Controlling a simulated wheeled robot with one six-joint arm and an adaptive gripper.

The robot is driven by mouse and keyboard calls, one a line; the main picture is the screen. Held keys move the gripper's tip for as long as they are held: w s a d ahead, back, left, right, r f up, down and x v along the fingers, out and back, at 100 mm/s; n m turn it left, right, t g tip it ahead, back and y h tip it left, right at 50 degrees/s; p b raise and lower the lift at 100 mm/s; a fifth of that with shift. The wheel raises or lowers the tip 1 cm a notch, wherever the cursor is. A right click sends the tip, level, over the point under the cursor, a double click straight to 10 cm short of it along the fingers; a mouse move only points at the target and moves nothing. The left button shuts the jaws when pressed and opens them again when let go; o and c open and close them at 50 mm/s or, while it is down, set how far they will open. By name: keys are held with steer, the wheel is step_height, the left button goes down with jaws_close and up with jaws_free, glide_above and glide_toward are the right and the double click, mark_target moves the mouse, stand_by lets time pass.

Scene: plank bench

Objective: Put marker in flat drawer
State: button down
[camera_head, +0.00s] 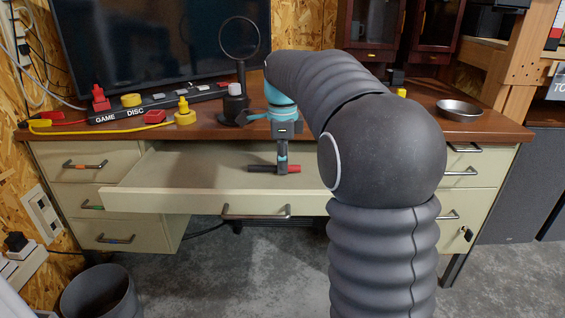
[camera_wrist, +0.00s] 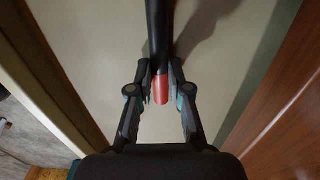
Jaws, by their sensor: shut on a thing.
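The marker (camera_head: 262,168) is black with a red end and lies level across my gripper in the head view. The flat drawer (camera_head: 160,200) is the wide middle drawer of the desk and is pulled open. My gripper (camera_head: 281,168) points down inside the drawer's outline and is shut on the marker. In the wrist view the marker (camera_wrist: 158,40) runs up between the fingers of my gripper (camera_wrist: 161,88), over the pale drawer floor (camera_wrist: 110,30). I cannot tell whether the marker touches the floor. My arm hides the drawer's right end.
The desk top (camera_head: 210,128) is just behind the drawer. A bin (camera_head: 100,292) stands at the lower left. The visible drawer floor looks clear.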

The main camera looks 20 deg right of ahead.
steer(key=shift+f, duration=0.1)
steer(key=c, duration=1.1)
jaws_free()
step_height(320, 180, up, 12)
steer(key=p, duration=0.3)
steer(key=s+a+n+t, duration=0.2)
steer(key=s+n, duration=0.4)
steer(key=s, duration=0.3)
steer(key=s+a+f+n+t, duration=0.1)
steer(key=s+f+n, duration=0.6)
steer(key=s, duration=0.3)
steer(key=s+a+f+n+t, duration=0.1)
steer(key=s+f+n+t, duration=0.1)
steer(key=s+f+n, duration=0.5)
steer(key=s+n, duration=0.1)
steer(key=s, duration=0.1)
steer(key=shift+s+a+f+n+t, duration=0.2)
steer(key=shift+s+n+t, duration=0.1)
steer(key=shift+s, duration=0.1)
